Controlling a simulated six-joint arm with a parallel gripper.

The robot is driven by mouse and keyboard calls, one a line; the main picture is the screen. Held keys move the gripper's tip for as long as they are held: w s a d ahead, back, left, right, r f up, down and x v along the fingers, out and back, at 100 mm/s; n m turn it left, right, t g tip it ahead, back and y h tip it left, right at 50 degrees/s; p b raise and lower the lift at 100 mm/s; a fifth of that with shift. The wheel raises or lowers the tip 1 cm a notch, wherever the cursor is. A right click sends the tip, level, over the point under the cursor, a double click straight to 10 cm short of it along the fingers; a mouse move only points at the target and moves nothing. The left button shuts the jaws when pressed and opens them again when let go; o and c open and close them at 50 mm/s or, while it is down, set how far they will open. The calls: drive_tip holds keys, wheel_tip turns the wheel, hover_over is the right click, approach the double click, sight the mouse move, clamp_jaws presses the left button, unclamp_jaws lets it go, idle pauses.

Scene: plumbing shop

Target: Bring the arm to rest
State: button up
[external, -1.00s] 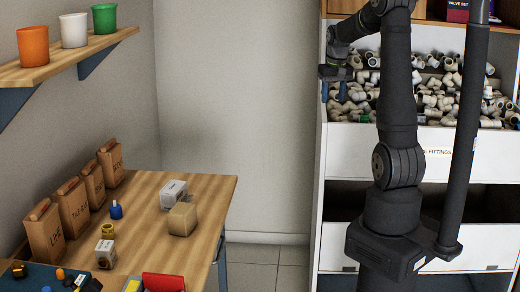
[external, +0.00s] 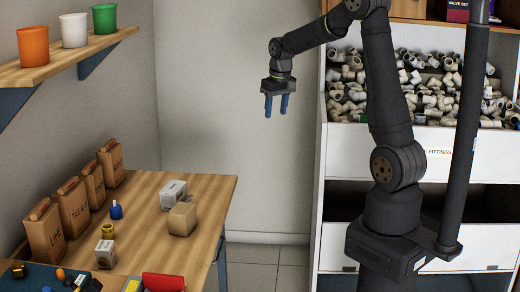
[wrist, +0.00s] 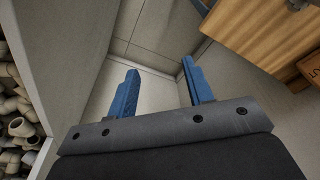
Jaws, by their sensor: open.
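My gripper (external: 276,106) hangs in the air in front of the bare wall, between the workbench and the bin shelf. Its two blue fingers point down and are apart, with nothing between them. In the wrist view my gripper (wrist: 158,92) is also open and empty, above the floor and wall corner. My arm reaches left from its base, with the elbow high.
A wooden workbench (external: 215,200) at left holds paper bags (external: 75,212), a cardboard box (external: 182,219) and a white box (external: 173,193). A wall shelf (external: 60,68) holds three cups. Bins of pale fittings (external: 345,100) stand at right. A dark pole stands beside my arm.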

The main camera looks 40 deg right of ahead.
drive_tip(key=w+a+f+n, duration=0.1)
drive_tip(key=w+a+f, duration=0.1)
drive_tip(key=a, duration=0.8)
drive_tip(key=shift+n, duration=0.4)
drive_tip(key=shift+o, duration=0.4)
